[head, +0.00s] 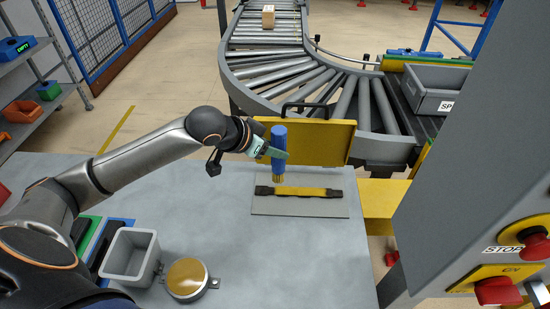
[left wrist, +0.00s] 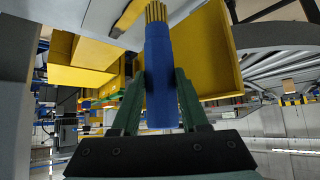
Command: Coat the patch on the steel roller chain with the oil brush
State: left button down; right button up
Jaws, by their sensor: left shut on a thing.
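My left gripper (head: 270,151) is shut around the blue handle of the oil brush (head: 279,140). In the left wrist view, both green fingers (left wrist: 160,100) press on the handle of the brush (left wrist: 160,65). The brush's yellow bristles (head: 279,179) point down, just over the left part of the yellow patch (head: 305,192). I cannot tell whether they touch it. The patch lies along the dark steel roller chain (head: 333,194), whose dark ends show on both sides. The chain lies on a flat grey plate (head: 300,208). My right gripper is out of view.
A round tin with amber contents (head: 187,275) and an empty grey bin (head: 130,252) stand at the table's front left. A raised yellow panel (head: 325,138) stands behind the plate, before the roller conveyor (head: 290,80). A grey panel with red buttons (head: 495,291) is at right.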

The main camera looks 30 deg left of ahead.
pick_arm(q)
jog(key=shift+r, duration=1.4)
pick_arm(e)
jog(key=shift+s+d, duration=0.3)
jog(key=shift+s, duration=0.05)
pick_arm(q)
jog(key=shift+d, duration=0.1)
